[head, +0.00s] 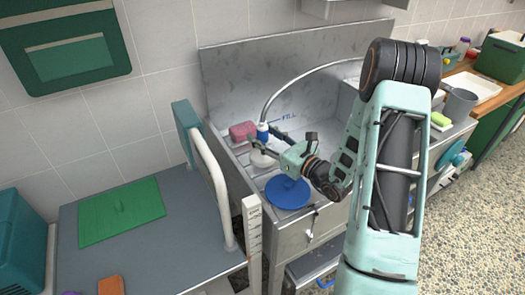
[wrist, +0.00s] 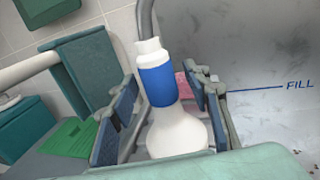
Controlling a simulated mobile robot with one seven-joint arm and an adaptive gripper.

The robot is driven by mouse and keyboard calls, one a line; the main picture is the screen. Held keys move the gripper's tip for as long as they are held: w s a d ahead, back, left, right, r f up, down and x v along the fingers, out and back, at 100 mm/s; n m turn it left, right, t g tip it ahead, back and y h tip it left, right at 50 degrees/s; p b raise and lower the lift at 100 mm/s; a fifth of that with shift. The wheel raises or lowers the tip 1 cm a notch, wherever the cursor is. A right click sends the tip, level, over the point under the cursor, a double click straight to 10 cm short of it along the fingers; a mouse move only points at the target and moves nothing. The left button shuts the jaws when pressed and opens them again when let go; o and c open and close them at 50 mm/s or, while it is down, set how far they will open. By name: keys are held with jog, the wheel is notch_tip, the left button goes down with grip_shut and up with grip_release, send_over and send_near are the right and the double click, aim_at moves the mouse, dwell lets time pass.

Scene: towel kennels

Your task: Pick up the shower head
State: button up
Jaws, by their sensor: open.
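The shower head is white with a blue band; in the head view (head: 263,131) it is at the left part of the steel tub, at the end of a curved pale hose. In the wrist view the shower head (wrist: 158,86) stands between my two fingers, its narrow banded neck up and its wide white end nearer my palm. My gripper (head: 258,146) is open around it, and in the wrist view my gripper (wrist: 157,100) shows gaps on both sides of the neck. The lowest part of the shower head is hidden by my gripper.
A pink block (head: 242,130) lies just behind the shower head. A blue round disc (head: 288,191) is below my gripper. A grey table (head: 170,235) with a green mat (head: 120,212) and a white curved rail (head: 213,180) stand to the left. The steel back wall (head: 285,75) rises behind.

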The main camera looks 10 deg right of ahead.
jog(key=shift+w, duration=0.1)
jog(key=shift+c, duration=0.2)
grip_shut()
